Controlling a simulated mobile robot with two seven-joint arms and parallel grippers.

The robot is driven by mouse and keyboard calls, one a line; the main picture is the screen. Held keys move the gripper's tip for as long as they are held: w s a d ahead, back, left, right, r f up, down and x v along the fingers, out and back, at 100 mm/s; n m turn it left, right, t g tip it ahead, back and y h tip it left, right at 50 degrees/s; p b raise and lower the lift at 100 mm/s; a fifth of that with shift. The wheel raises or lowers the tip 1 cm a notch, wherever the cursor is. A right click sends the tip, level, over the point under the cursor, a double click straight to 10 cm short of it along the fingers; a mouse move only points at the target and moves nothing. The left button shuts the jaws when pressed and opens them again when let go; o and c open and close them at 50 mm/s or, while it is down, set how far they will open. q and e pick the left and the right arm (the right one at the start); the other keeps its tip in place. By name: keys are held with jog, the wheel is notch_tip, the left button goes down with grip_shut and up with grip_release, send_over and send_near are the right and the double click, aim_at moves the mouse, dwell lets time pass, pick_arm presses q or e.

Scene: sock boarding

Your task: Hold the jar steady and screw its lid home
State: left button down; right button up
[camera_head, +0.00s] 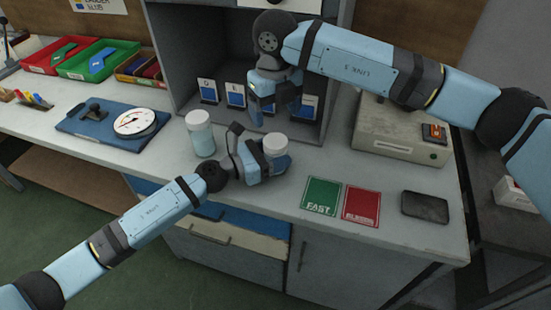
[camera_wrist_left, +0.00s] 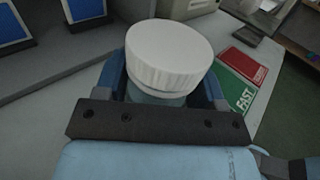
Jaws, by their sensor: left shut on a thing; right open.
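A jar with a white ribbed lid (camera_head: 275,145) stands on the bench, and my left gripper (camera_head: 271,163) is shut around its body from the left. In the left wrist view the lid (camera_wrist_left: 168,52) sits on top of the jar, and a strip of the bluish jar body (camera_wrist_left: 155,98) shows beneath it between the fingers. I cannot tell how far the lid is screwed down. My right gripper (camera_head: 274,110) is open and empty, pointing down above and behind the lid, apart from it.
A second white-lidded jar (camera_head: 202,140) stands left of the held one. A green card (camera_head: 321,195), a red card (camera_head: 361,206) and a dark flat device (camera_head: 425,207) lie to the right. A dial gauge (camera_head: 135,122) is at left, a beige box (camera_head: 400,135) at right.

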aim_at(275, 140)
jog(key=n, duration=0.4)
jog(key=shift+n, duration=0.4)
jog(key=n, duration=0.6)
jog(key=shift+n, duration=0.3)
jog(key=n, duration=1)
jog(key=shift+n, duration=0.4)
jog(key=shift+f, duration=0.1)
jog(key=shift+f, duration=3.95)
jog(key=shift+c, duration=0.4)
